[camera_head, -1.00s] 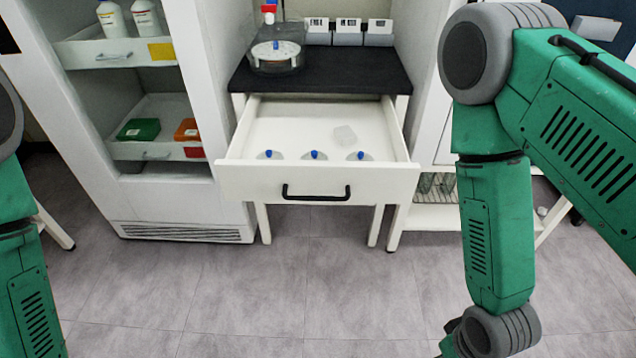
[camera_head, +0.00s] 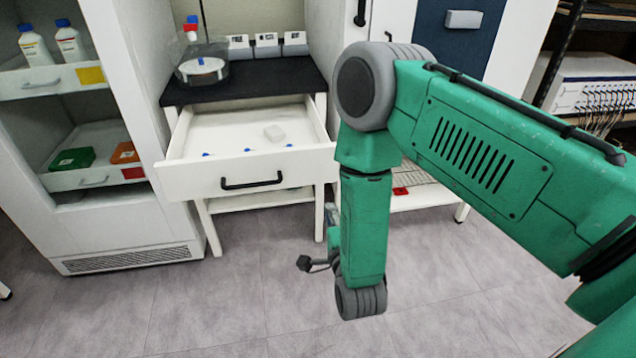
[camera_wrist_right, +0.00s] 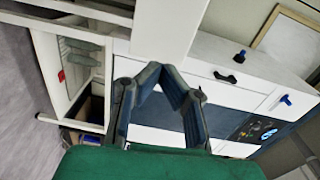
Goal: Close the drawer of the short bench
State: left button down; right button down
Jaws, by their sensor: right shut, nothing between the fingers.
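The short bench has a black top (camera_head: 250,84) and white legs, and stands between the glass-fronted cabinet and a taller unit. Its white drawer (camera_head: 200,178) is pulled open, with a black bar handle (camera_head: 252,183) on its front. Blue-capped items and a small clear box lie inside it. My right gripper (camera_head: 304,263) hangs below and to the right of the drawer front, apart from it, partly hidden behind my forearm. In the right wrist view the right gripper (camera_wrist_right: 163,68) has its fingers shut and empty. My left gripper is out of view.
The cabinet (camera_head: 125,130) with bottles and boxes on pull-out shelves stands left of the bench. A round clear device (camera_head: 203,70) sits on the bench top. A rack of equipment (camera_head: 590,90) stands far right. The grey floor (camera_head: 210,300) in front is clear.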

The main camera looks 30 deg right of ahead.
aim_at(317, 166)
jog(key=shift+m, duration=0.3)
jog(key=b+x, duration=0.1)
jog(key=x, duration=0.3)
jog(key=b+x, duration=0.1)
jog(key=x, duration=0.8)
jog(key=shift+d+r+b, duration=0.1)
jog(key=shift+r+b, duration=0.25)
jog(key=shift+b, duration=0.05)
jog(key=shift+w+d, duration=0.35)
jog(key=shift+w, duration=0.2)
